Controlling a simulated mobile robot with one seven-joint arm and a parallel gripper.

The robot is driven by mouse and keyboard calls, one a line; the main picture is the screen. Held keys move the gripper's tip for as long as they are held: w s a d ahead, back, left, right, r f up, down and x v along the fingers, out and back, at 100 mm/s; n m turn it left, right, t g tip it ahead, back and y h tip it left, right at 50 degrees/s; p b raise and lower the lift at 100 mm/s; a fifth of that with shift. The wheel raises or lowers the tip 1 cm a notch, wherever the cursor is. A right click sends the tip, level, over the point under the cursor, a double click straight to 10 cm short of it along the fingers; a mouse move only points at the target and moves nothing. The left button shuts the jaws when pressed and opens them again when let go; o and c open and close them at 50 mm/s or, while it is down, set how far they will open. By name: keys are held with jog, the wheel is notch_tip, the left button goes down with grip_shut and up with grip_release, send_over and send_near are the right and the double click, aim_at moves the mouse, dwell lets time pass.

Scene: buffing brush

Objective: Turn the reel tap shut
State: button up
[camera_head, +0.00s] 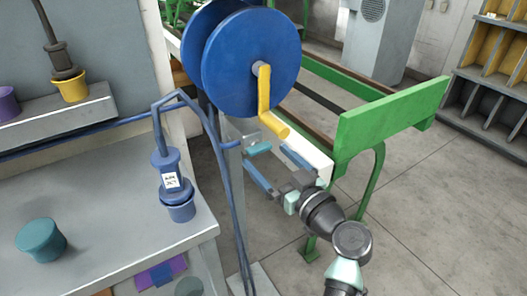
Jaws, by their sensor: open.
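The blue hose reel (250,62) with its yellow crank (265,100) stands on a grey post at the upper middle. A small teal lever (259,148), which looks like the reel tap, sticks out to the right from the post just below the crank. A blue fitting meets the post at its left. My gripper (266,156) is open, with its two blue fingers pointing up and left towards the teal lever. The lever lies at or just beyond the fingertips, roughly between them. I cannot tell whether they touch it. The jaws hold nothing that I can see.
Blue hoses (215,160) hang along the post. At left, a grey bench (100,190) bears a blue tool (172,175) and a teal pot (41,240). A green frame (390,120) stands close behind my arm at right. The floor at lower right is clear.

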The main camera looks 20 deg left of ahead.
aim_at(262, 152)
jog(key=shift+x, duration=1.6)
jog(key=shift+c, duration=0.2)
jog(key=c, duration=1.3)
